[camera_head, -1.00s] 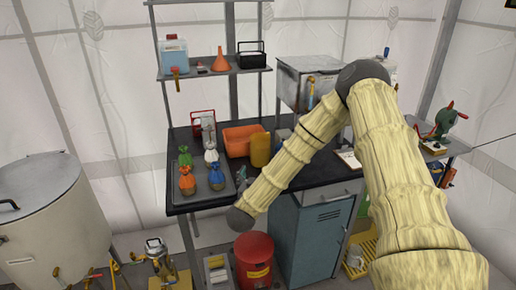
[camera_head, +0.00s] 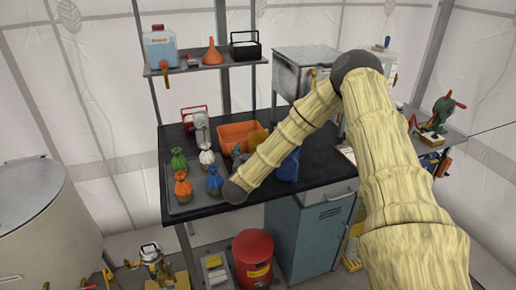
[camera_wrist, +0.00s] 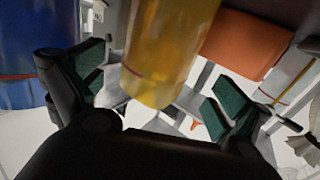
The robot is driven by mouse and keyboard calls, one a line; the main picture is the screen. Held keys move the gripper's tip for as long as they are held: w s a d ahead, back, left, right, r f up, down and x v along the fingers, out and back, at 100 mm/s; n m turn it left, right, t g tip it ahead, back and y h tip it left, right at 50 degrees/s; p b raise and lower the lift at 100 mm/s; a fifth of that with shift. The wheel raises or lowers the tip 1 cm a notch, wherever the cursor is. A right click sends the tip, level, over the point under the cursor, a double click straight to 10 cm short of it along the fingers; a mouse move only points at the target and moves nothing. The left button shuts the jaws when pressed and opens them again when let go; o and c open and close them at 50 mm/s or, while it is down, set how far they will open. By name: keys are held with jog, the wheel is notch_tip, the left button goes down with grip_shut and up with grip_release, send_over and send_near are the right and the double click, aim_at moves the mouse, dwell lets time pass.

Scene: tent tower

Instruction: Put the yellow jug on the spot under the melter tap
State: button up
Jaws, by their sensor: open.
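The yellow jug (camera_head: 257,136) stands on the dark worktable (camera_head: 318,167), in front of the orange bin and partly hidden by my arm in the head view. In the wrist view the yellow jug (camera_wrist: 160,55) shows large and upright between the green-padded fingers of my gripper (camera_wrist: 155,85). The gripper is open; I cannot tell if either finger touches the jug. The melter (camera_head: 303,72) is a grey metal box at the back right of the table, with a yellow tap handle at its front. The spot under its tap is hidden by my arm.
A blue container (camera_head: 289,166) stands right of the jug, close to my arm; it shows at the left of the wrist view (camera_wrist: 30,60). The orange bin (camera_head: 235,132) is behind. A tray (camera_head: 180,207) with several tied bags is at the left.

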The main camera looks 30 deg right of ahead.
jog(key=shift+w+d+r+p, duration=0.2)
jog(key=shift+d+p, duration=0.1)
jog(key=shift+d, duration=0.05)
jog(key=shift+p+x, duration=1)
jog(key=shift+x, duration=1.25)
jog(key=shift+r, duration=0.1)
jog(key=c, duration=1.2)
jog(key=shift+o, duration=0.2)
jog(key=shift+r, duration=0.1)
